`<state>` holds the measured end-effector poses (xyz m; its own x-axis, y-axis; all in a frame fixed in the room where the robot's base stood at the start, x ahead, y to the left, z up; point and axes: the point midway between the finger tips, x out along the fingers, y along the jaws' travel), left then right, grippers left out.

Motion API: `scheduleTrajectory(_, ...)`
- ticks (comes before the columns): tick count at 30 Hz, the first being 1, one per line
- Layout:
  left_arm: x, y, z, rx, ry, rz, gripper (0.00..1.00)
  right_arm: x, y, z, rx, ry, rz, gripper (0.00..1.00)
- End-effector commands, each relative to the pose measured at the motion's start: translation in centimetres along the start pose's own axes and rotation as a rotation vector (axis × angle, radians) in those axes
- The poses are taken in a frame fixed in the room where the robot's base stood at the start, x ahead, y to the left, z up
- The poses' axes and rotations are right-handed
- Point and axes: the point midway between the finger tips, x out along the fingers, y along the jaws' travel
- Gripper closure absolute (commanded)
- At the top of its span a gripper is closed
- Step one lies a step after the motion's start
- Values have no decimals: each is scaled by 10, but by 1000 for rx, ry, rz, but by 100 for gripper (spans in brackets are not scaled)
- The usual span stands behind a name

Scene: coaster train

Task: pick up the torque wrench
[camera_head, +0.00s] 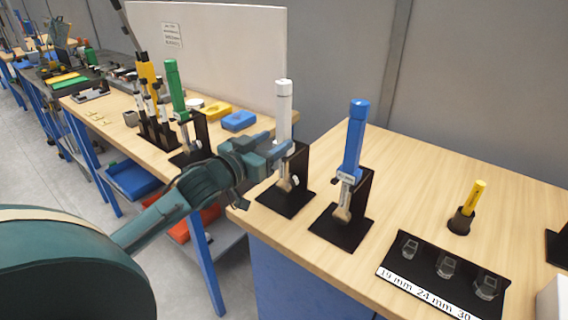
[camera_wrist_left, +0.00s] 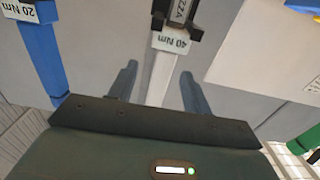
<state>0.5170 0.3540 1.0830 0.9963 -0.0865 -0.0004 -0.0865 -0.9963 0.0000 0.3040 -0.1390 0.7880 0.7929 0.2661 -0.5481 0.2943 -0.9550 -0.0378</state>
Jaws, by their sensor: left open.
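Several torque wrenches stand upright in black holders. The white torque wrench (camera_head: 284,97) is in the middle of the head view and bears a 40 Nm label in the left wrist view (camera_wrist_left: 163,70). The blue torque wrench (camera_head: 355,135) stands to its right, labelled 20 Nm in the left wrist view (camera_wrist_left: 42,50). A green torque wrench (camera_head: 174,80) stands further back at left. My left gripper (camera_head: 276,153) is open at the white wrench, whose shaft shows between the fingers in the wrist view (camera_wrist_left: 158,82). Contact cannot be told. My right gripper is out of view.
A black socket tray (camera_head: 430,287) marked 19, 24 and 30 mm lies at the front right. A yellow-handled tool (camera_head: 474,197) stands in a holder behind it. A white panel (camera_head: 215,45) rises behind the left bench. Bare wood (camera_head: 420,165) lies right of the blue wrench.

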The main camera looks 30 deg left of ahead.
Motion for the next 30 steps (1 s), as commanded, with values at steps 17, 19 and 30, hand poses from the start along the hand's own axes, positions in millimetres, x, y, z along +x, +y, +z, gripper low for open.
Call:
scheduleTrajectory(17,51,-6,6,0,0,0,51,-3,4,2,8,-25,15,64)
scheduleTrajectory(19,51,-6,6,0,0,0,51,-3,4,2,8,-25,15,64)
scheduleTrajectory(30,51,-6,6,0,0,0,75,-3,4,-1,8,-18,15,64)
